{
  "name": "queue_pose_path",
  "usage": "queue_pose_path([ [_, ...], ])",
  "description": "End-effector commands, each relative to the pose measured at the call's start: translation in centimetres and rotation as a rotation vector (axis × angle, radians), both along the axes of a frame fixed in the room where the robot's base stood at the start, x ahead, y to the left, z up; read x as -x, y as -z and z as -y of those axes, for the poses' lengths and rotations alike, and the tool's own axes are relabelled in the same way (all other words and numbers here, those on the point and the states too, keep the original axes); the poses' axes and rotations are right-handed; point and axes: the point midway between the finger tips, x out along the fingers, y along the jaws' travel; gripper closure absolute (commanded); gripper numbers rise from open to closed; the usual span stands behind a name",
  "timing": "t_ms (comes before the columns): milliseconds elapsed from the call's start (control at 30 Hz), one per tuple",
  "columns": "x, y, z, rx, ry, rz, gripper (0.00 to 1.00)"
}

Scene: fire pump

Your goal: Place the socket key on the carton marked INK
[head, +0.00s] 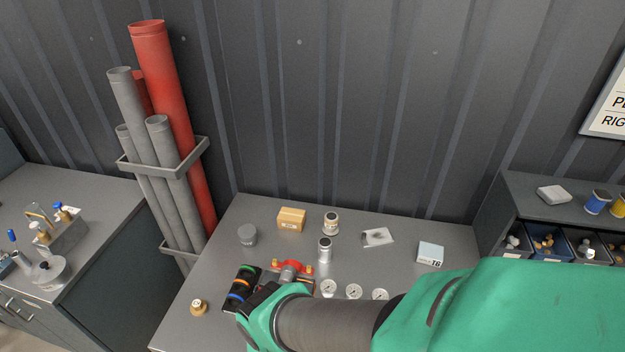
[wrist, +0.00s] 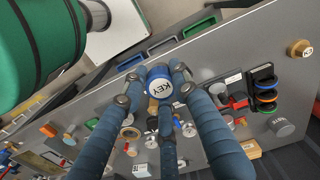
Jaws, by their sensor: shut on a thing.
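The socket key (wrist: 160,84) is a blue cylinder with a white end lettered KEY. My gripper (wrist: 157,88), with blue fingers, is shut around it in the wrist view, above the table's near part. In the head view my green wrist hides the fingers and the key. A tan carton (head: 291,219) stands at the table's back left; it also shows in the wrist view (wrist: 250,149). A pale carton (head: 430,253) marked T6 stands at the right. I cannot read INK on any carton.
The table (head: 225,222) holds a grey jar (head: 248,235), a rack with coloured rings (head: 243,285), a red valve (head: 292,267), two silver canisters, several gauges and a brass fitting (head: 198,307). Red and grey pipes (head: 165,100) stand at the left.

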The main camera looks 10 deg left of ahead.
Motion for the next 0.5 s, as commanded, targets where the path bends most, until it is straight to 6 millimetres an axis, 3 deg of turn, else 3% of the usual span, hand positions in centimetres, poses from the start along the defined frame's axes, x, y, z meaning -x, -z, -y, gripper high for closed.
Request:
queue_pose_path([
  [500,-3.9,-1.4,-2.3,0.002,0.082,-0.002,0.99],
])
